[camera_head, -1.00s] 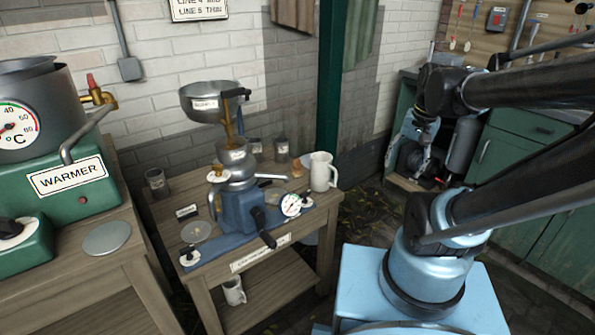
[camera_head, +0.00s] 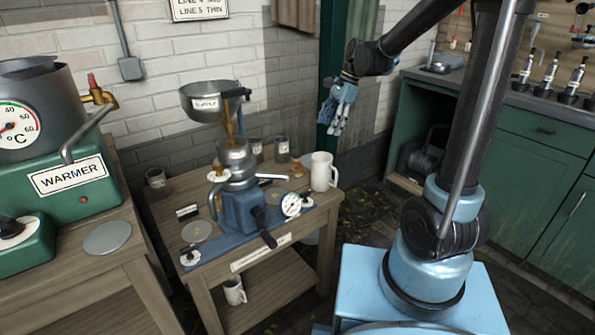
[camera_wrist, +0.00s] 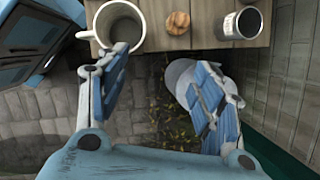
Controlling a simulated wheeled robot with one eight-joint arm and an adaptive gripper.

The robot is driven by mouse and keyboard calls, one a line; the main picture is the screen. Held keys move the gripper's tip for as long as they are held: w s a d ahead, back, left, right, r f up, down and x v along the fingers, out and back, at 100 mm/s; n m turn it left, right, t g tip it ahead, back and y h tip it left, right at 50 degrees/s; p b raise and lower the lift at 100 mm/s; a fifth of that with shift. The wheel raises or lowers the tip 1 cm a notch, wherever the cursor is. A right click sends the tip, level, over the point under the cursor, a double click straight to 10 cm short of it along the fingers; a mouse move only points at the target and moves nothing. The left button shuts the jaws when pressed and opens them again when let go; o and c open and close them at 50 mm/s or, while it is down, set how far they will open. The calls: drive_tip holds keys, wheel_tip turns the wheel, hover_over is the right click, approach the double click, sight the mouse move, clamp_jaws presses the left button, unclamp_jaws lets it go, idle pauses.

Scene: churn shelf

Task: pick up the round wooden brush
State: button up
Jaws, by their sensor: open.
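A small round wooden piece, which looks like the brush (camera_head: 297,167), stands on the wooden table (camera_head: 170,237) just left of the white mug (camera_head: 322,171). It also shows at the top middle of the wrist view (camera_wrist: 178,22), seen from above, between the white mug (camera_wrist: 120,25) and a dark metal cup (camera_wrist: 244,23). My gripper (camera_head: 338,122) is open and empty, raised above and beyond the table's right end. In the wrist view its fingers (camera_wrist: 163,78) are spread below the table's edge, apart from the brush.
The blue separator (camera_head: 240,205) with its supply bowl (camera_head: 212,100) fills the table's middle. Metal cups (camera_head: 281,148) stand behind the brush. A green post (camera_head: 329,75) rises just behind my gripper. A green warmer (camera_head: 75,190) stands at left, green cabinets (camera_head: 520,160) at right.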

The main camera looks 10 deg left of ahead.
drive_tip(key=m, duration=0.1)
approach(297, 163)
drive_tip(key=shift+g, duration=0.3)
drive_tip(key=f, duration=0.2)
drive_tip(key=a+f, duration=0.1)
drive_tip(key=w+f, duration=0.1)
drive_tip(key=f, duration=0.1)
drive_tip(key=shift+w+a+f, duration=0.1)
drive_tip(key=shift+a+f, duration=0.05)
drive_tip(key=shift+f, duration=0.2)
drive_tip(key=shift+a+x, duration=0.1)
drive_tip(key=shift+x, duration=1.2)
drive_tip(key=shift+a+x, duration=0.15)
drive_tip(key=shift+x, duration=1.15)
drive_tip(key=shift+r, duration=0.1)
drive_tip(key=shift+c, duration=0.6)
drive_tip(key=c, duration=1)
drive_tip(key=shift+c, duration=0.3)
wheel_tip(297, 163, up, 10)
drive_tip(key=shift+r, duration=0.1)
